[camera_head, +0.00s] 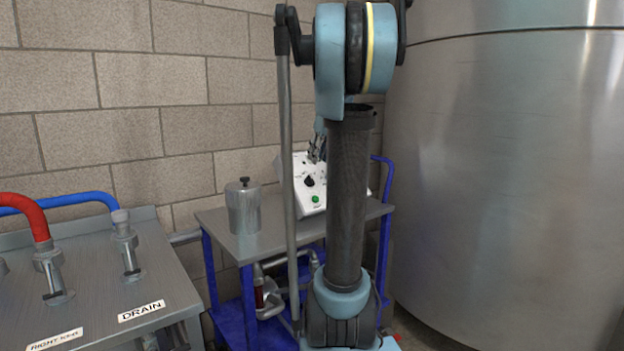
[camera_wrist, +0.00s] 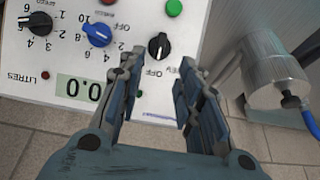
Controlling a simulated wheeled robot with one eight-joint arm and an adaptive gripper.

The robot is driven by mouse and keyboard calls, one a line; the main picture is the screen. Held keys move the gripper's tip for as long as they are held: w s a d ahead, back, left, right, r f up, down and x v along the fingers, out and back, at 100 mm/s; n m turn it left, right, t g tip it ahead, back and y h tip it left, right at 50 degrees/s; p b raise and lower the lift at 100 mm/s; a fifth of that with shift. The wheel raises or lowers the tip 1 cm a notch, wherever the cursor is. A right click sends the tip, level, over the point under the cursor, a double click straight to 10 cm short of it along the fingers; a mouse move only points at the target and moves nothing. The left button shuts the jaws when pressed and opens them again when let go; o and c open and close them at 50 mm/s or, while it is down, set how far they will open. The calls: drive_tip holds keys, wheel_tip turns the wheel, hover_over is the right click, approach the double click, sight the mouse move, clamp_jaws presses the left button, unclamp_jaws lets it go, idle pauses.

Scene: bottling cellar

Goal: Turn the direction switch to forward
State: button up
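The direction switch (camera_wrist: 159,46) is a black knob on a white control panel (camera_wrist: 60,60), which appears upside down in the wrist view. An OFF label and a partly covered REV label lie beside it; its pale pointer mark appears turned toward OFF. I cannot read a forward label. My gripper (camera_wrist: 161,57) is open and empty, its two fingers on either side of the switch in the picture. I cannot tell their height above it. In the head view my gripper (camera_head: 317,148) is by the panel's upper part, partly hidden by my arm.
The panel also has a blue knob (camera_wrist: 98,35), a black speed knob (camera_wrist: 39,24), a green button (camera_wrist: 174,8) and a litres display (camera_wrist: 80,90). A metal canister (camera_head: 243,207) stands left of the panel on the cart (camera_head: 225,222). A large steel tank (camera_head: 500,160) is at right.

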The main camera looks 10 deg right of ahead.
sight(312, 179)
drive_tip(key=x, duration=0.9)
drive_tip(key=shift+w+f, duration=0.15)
drive_tip(key=shift+f, duration=0.15)
clamp_jaws()
